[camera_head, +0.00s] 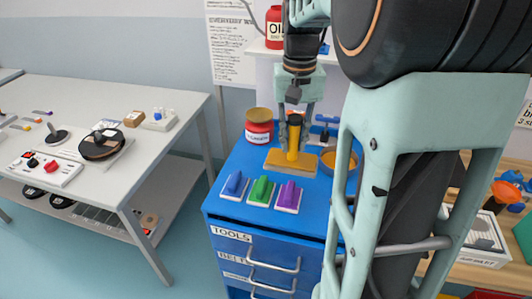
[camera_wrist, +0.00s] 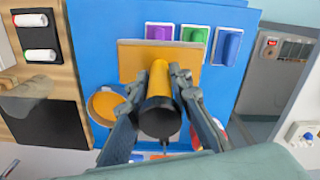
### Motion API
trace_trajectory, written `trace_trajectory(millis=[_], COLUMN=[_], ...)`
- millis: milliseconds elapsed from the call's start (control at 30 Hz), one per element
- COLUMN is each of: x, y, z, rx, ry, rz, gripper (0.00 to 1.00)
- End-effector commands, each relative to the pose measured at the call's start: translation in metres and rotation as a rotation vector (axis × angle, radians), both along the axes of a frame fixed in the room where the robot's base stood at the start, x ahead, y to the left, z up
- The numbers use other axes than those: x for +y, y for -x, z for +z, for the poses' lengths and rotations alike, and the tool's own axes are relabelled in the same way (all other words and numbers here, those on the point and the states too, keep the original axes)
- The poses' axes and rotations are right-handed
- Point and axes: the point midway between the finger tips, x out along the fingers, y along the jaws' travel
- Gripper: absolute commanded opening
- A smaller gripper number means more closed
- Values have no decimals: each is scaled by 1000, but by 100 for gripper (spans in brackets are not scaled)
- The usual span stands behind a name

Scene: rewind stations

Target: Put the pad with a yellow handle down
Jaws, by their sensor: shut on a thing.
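The pad with a yellow handle (camera_head: 281,163) is a flat orange-tan block at the blue cabinet's top, with an upright yellow handle; it also shows in the wrist view (camera_wrist: 132,62). My gripper (camera_head: 295,120) is above it, its fingers shut around the upper part of the handle. In the wrist view my gripper (camera_wrist: 160,98) has one finger on each side of the handle, whose dark end faces the camera. The pad looks level and at or very near the blue top; I cannot tell whether it touches.
Three pads with blue (camera_head: 235,184), green (camera_head: 262,190) and purple (camera_head: 289,196) handles lie in front on the blue cabinet top (camera_head: 225,207). A red jar (camera_head: 259,130) stands left and an orange bowl (camera_head: 338,161) right of the pad. A white table (camera_head: 90,100) is further left.

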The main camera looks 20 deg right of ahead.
Motion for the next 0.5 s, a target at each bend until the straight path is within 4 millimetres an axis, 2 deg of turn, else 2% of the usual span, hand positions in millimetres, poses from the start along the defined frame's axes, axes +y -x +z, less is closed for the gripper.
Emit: trace_trajectory(millis=[167,500], x=[-1,-4], y=[-11,-71], z=[-4,-32], rx=[2,3], ry=[-1,0], rz=[0,2], gripper=[0,0])
